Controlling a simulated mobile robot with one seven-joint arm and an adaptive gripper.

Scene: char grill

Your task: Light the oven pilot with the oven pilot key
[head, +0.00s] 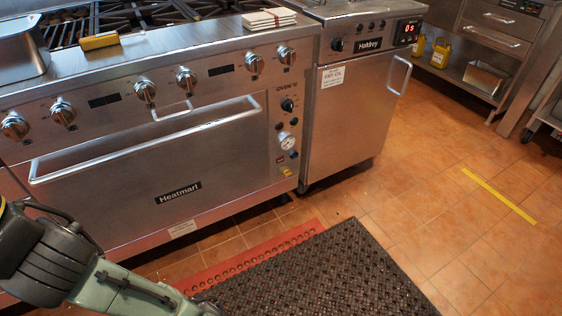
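The oven (150,170), a steel range marked Heatmari, stands at the left with its door shut. Its control column at the right carries a black oven knob (288,105), a round white gauge (287,142), small red and dark buttons beside it and a small yellow piece (287,171) low down. I cannot tell which of these is the pilot. No part is clearly recognisable as the pilot key. A yellow block-like object (99,41) lies on the range's front ledge; I cannot tell what it is. My arm enters at the lower left; my gripper does not show.
A steel pan (22,52) and folded cloths (269,18) sit on the range top. A fryer cabinet (350,110) adjoins on the right. A dark perforated mat (330,275) and red edging (255,255) lie on the tiles. Open floor extends right.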

